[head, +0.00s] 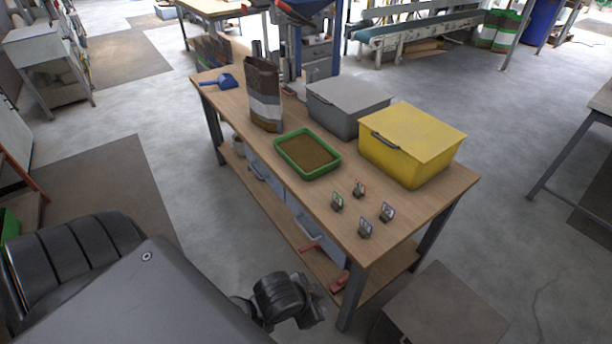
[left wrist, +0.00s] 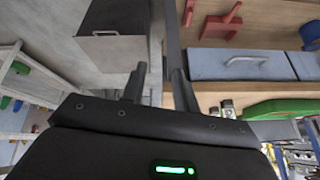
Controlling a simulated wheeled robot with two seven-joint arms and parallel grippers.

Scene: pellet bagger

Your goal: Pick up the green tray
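The green tray (head: 307,154) lies flat on the wooden workbench (head: 235,105), filled with a brown grainy material. Its green edge also shows at the right of the left wrist view (left wrist: 285,108). My left gripper (head: 312,302) is in front of and below the bench's front edge, well apart from the tray. In the left wrist view, its two dark fingers (left wrist: 158,88) stand apart with nothing between them, so it is open. My right gripper is not in view.
A yellow lidded bin (head: 415,140) and a grey bin (head: 347,105) stand behind the tray. A bag (head: 264,95) stands left of them. Several small clip-like holders (head: 365,228) stand to the tray's right. A grey box (head: 440,308) is on the floor near the bench's right end.

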